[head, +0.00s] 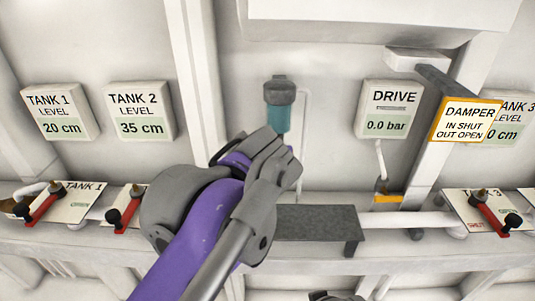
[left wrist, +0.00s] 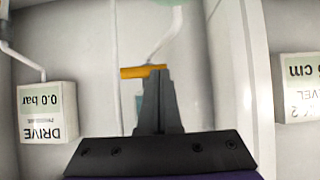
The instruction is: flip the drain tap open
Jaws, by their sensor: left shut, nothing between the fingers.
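A teal bowl with a grey cap (head: 279,105) hangs on the back wall in the head view; my left wrist hides its lower end. In the left wrist view, which is upside down, an orange-yellow tap lever (left wrist: 143,71) lies crosswise, with a thin pale spout running from it. Part of the teal bowl (left wrist: 140,104) shows beside the fingers. My left gripper (left wrist: 159,72) is shut and empty, its tips overlapping the lever in the picture; I cannot tell whether they touch. In the head view my left wrist hides the fingers and the tap.
A DRIVE gauge (head: 388,108) reads 0.0 bar right of the bowl, beside an orange-framed DAMPER sign (head: 466,120). A dark grey shelf (head: 318,222) lies below. Red levers (head: 42,208) sit on plates along the pipe ledge. The wall around the bowl is mostly clear.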

